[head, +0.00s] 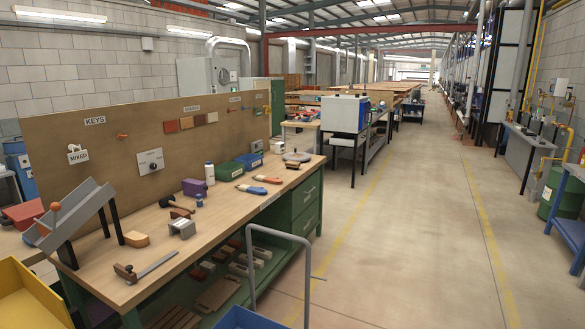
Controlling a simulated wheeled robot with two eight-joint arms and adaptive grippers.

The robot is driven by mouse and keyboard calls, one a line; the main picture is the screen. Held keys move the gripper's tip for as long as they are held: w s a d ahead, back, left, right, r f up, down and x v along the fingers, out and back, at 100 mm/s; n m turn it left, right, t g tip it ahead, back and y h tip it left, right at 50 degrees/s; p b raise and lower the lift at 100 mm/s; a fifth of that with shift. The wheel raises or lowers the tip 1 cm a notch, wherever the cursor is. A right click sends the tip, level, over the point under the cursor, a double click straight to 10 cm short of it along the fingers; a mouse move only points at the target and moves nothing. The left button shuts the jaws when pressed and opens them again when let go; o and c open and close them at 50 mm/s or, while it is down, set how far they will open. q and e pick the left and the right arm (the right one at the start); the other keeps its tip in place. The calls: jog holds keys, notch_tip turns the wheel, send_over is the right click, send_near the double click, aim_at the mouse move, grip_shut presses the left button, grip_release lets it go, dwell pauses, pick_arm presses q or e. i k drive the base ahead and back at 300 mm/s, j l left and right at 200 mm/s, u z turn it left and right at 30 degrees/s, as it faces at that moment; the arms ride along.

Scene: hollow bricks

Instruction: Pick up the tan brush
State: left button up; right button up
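Neither of my grippers is in view. Several small tools lie on the long wooden workbench (225,215) at the left, and I cannot tell for certain which one is the tan brush. A tan, rounded block (137,239) lies near the bench's left end and could be a brush, but no bristles can be made out. A small brown item (293,165) lies farther along the bench.
A grey sloped chute (75,213) stands at the bench's left end. A green bin (230,170), a blue bin (250,160) and a white bottle (209,174) stand along the backboard (165,140). A grey tube rail (280,235) rises in front of the bench. The aisle floor (400,230) at right is clear.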

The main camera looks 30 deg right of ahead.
aim_at(289, 165)
jog(key=i+l+z, duration=0.1)
jog(key=l+z, duration=0.25)
jog(key=i+l+z, duration=0.15)
jog(key=l+z, duration=0.2)
jog(key=l, duration=0.2)
jog(key=i+l+z, duration=0.25)
jog(key=i+l, duration=0.2)
jog(key=i+l+z, duration=0.3)
jog(key=i+l, duration=0.15)
jog(key=i+l+z, duration=0.25)
jog(key=i+l, duration=0.15)
jog(key=i+l+z, duration=0.15)
jog(key=i+z, duration=0.15)
jog(key=i, duration=0.35)
jog(key=i+j+u, duration=0.15)
jog(key=i+u, duration=0.25)
jog(key=i, duration=0.3)
jog(key=i+u, duration=0.35)
jog(key=i, duration=0.4)
jog(key=i+l+u, duration=0.4)
jog(key=i, duration=0.3)
jog(key=j, duration=0.1)
